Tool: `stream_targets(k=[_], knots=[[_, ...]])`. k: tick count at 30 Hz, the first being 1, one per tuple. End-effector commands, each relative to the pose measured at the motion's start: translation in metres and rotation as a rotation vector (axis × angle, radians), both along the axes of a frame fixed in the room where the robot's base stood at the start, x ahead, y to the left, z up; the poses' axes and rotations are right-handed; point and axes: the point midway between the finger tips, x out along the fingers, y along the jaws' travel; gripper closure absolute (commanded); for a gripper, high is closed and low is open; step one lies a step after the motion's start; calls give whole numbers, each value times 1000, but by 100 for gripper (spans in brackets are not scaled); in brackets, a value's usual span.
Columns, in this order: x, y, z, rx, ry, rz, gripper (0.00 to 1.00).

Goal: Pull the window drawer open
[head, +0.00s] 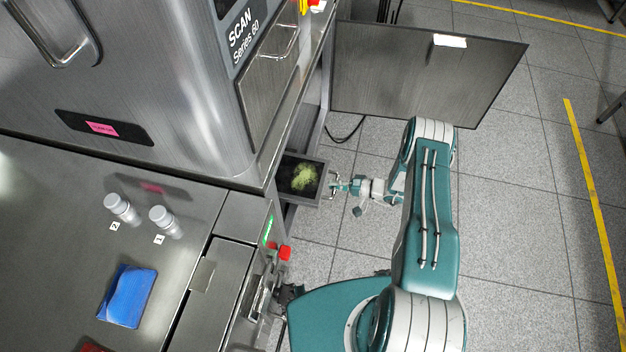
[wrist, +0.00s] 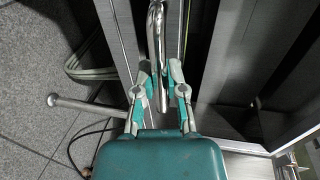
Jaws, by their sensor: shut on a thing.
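The drawer (head: 285,190) stands out from the lower front of the steel machine, its dark inside showing and a clump of yellow-green material (head: 304,177) lying in it. Its metal handle (head: 332,184) is on the outer face, to the right. My gripper (head: 338,186) is at this handle, reaching in from the right. In the wrist view, my gripper (wrist: 160,88) has its fingers on both sides of the shiny handle (wrist: 157,35) and is shut on it. How far the drawer extends back inside the machine is hidden.
An open cabinet door (head: 420,70) stands behind the drawer. A counter (head: 60,220) at left holds two grey-capped containers (head: 122,208) and a blue packet (head: 128,295). A red button (head: 285,253) sits on the counter's edge. The tiled floor at right is clear.

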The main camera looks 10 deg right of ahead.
Motion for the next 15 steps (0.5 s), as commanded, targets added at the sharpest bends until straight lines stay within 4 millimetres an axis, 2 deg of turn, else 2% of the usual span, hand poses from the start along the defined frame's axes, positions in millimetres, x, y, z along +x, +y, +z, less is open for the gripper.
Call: stream_targets(k=[1, 6, 12, 15], knots=[[-6, -15, -3, -6, 6, -9, 100], [-21, -50, -4, -7, 6, -8, 100], [-32, -74, -4, -6, 6, -4, 100], [-34, -79, -4, -6, 6, -2, 100]])
